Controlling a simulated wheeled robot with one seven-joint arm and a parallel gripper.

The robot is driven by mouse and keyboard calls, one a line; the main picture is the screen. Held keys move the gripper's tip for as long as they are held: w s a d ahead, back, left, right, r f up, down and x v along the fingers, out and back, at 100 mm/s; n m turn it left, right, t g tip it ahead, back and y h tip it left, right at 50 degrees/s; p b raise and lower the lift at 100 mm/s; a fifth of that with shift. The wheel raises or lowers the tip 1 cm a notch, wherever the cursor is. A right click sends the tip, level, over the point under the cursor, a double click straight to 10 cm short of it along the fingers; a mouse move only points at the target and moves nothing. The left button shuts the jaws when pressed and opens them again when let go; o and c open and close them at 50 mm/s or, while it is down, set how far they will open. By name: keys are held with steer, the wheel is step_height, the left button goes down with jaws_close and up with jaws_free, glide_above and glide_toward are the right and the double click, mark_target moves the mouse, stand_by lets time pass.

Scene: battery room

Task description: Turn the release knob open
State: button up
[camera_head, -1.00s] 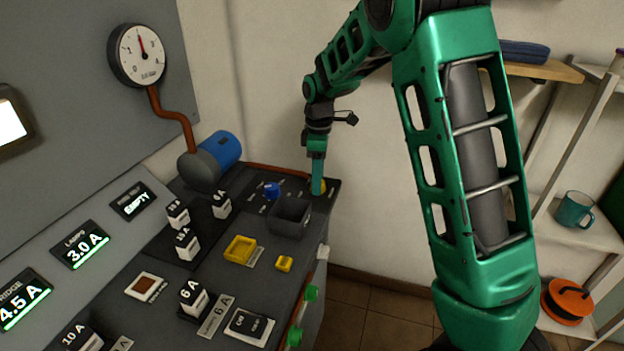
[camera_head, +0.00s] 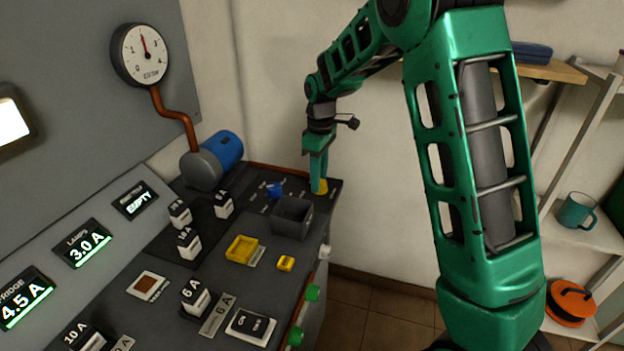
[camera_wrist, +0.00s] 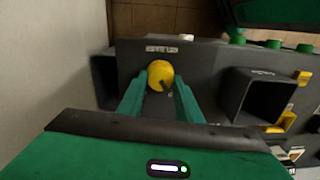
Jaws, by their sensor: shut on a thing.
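A round yellow knob (camera_head: 321,186) sits at the far right end of the dark console; I take it as the release knob. In the wrist view the yellow knob (camera_wrist: 160,73) lies between my fingertips, with a dark mark on its lower right part and a small label above it. My gripper (camera_head: 318,181) reaches down onto it from above. In the wrist view my gripper (camera_wrist: 161,80) has its two green fingers on either side of the knob, shut on it. In the head view the fingers partly hide the knob.
A dark open box (camera_head: 292,217) stands close beside the knob, and a blue knob (camera_head: 274,190) is left of it. A blue motor (camera_head: 222,150) with a pipe to a round gauge (camera_head: 141,54) stands behind. Several white-topped blocks and yellow parts sit nearer.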

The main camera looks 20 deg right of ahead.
steer(key=m, duration=0.1)
steer(key=d+m, duration=0.1)
steer(key=m, duration=0.5)
steer(key=shift+m, duration=0.3)
steer(key=m, duration=0.4)
steer(key=shift+s+a+f, duration=0.1)
steer(key=shift+s, duration=0.05)
steer(key=shift+a+m, duration=0.1)
steer(key=shift+m, duration=1.4)
steer(key=shift+a, duration=0.1)
steer(key=o, duration=1)
steer(key=shift+o, duration=0.2)
